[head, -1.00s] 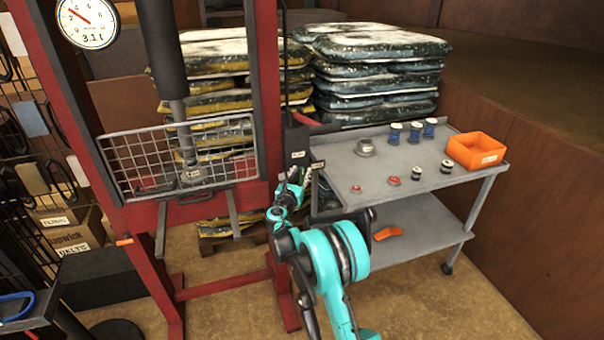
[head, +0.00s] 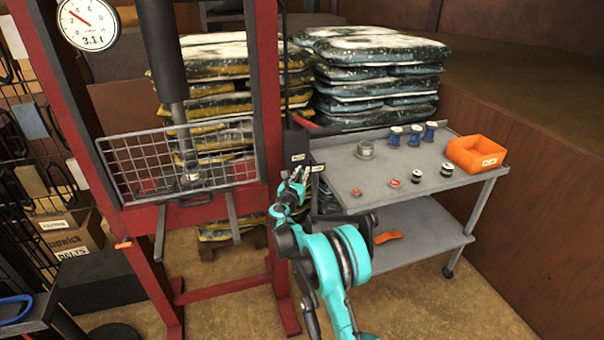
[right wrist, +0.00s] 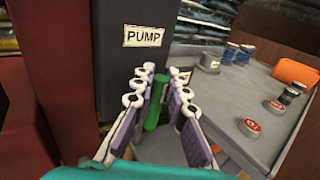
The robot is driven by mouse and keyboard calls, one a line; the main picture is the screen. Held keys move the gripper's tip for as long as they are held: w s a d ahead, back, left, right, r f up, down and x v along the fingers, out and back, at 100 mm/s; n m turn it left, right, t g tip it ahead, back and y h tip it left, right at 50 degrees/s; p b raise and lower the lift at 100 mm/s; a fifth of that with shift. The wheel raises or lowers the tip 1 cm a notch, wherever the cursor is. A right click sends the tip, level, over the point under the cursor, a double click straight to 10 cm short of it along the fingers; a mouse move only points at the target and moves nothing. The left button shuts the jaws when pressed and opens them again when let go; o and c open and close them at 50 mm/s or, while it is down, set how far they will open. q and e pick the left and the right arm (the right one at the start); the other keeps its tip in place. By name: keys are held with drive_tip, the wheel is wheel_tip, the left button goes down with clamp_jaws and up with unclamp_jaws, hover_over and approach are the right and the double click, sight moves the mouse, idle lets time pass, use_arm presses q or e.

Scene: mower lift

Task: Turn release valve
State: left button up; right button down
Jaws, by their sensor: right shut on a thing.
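The black pump box (right wrist: 145,75) with a "PUMP" label stands beside the red press frame; it also shows in the head view (head: 297,142). A green rod-like handle, which I take for the release valve (right wrist: 156,108), stands in front of it in the right wrist view. My right gripper (right wrist: 160,82) is shut on this handle, with one finger on each side. In the head view my right gripper (head: 298,182) is at the lower front of the pump box and hides the valve. My left gripper is not in view.
The red press frame (head: 268,110) carries a round gauge (head: 88,24) and a wire guard (head: 130,167). A grey cart (head: 420,180) with spools, small parts and an orange bin (head: 477,153) stands to the right. Stacked bags (head: 375,80) are behind.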

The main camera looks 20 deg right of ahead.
drive_tip(key=shift+d+f+m+g+y+p, duration=0.55)
drive_tip(key=shift+m+y+p, duration=0.55)
drive_tip(key=shift+m+y, duration=0.6)
drive_tip(key=shift+d+f+m+g+y+p, duration=0.35)
drive_tip(key=shift+m+g+y+p, duration=0.3)
drive_tip(key=shift+m+y+p, duration=0.75)
drive_tip(key=shift+d+f+m+g+y+p, duration=0.4)
drive_tip(key=shift+d+m+g+y+p, duration=0.3)
drive_tip(key=shift+m+y, duration=1.3)
drive_tip(key=shift+a+m, duration=0.15)
drive_tip(key=shift+m, duration=0.25)
drive_tip(key=c, duration=1.5)
unclamp_jaws()
drive_tip(key=v, duration=1.2)
